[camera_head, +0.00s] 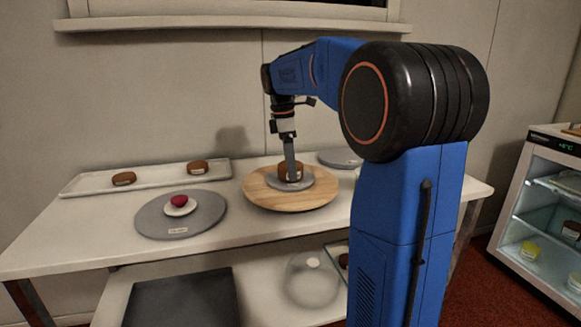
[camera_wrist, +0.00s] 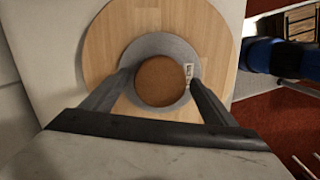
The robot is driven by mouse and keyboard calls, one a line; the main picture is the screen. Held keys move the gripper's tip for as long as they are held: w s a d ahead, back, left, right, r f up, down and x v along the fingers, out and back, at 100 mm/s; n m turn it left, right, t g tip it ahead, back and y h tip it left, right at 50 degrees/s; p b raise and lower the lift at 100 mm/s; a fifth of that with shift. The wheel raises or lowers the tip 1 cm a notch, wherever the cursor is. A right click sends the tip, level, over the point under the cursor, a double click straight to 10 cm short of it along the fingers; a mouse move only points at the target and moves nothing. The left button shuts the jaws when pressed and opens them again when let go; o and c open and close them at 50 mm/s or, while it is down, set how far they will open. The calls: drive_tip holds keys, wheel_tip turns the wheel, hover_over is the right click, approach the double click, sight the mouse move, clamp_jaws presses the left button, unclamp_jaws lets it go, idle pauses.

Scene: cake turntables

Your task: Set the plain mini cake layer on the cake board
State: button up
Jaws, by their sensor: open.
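A plain brown mini cake layer (camera_head: 291,172) sits on a grey round board (camera_head: 306,183), which lies on a wooden turntable (camera_head: 262,199). In the wrist view the cake layer (camera_wrist: 160,82) looks roughly centred on the grey board (camera_wrist: 148,43), with a small pale label at the board's right. My gripper (camera_head: 291,170) is down at the cake layer. In the wrist view my gripper (camera_wrist: 160,84) is open, one finger on each side of the layer. The fingertips are over the board; I cannot tell whether they touch the layer.
A white tray (camera_head: 155,179) at the back left holds two brown layers (camera_head: 124,178) (camera_head: 197,167). A grey turntable (camera_head: 155,225) bears a small white disc with a red piece (camera_head: 179,201). Another grey disc (camera_head: 340,158) lies behind my arm. A glass-fronted cooler (camera_head: 548,215) stands at right.

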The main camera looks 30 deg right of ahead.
wheel_tip(320, 180, up, 11)
drive_tip(key=a, duration=0.1)
drive_tip(key=shift+w, duration=0.3)
drive_tip(key=s+a+f+m+t, duration=0.1)
drive_tip(key=s+a+f+m, duration=0.3)
drive_tip(key=s, duration=0.4)
drive_tip(key=s+a+f+m+t, duration=0.2)
drive_tip(key=s+a+f, duration=0.3)
drive_tip(key=s, duration=0.3)
drive_tip(key=s+a+f+m+t, duration=0.1)
drive_tip(key=s+a+f+m, duration=0.1)
drive_tip(key=s+f, duration=0.5)
drive_tip(key=s+a+f+m+t+y, duration=0.1)
drive_tip(key=s+a+f+m, duration=0.2)
drive_tip(key=s+f, duration=0.5)
drive_tip(key=shift+a+f+m, duration=0.35)
drive_tip(key=shift+f+m, duration=0.4)
drive_tip(key=shift+m, duration=0.15)
drive_tip(key=shift+c, duration=0.3)
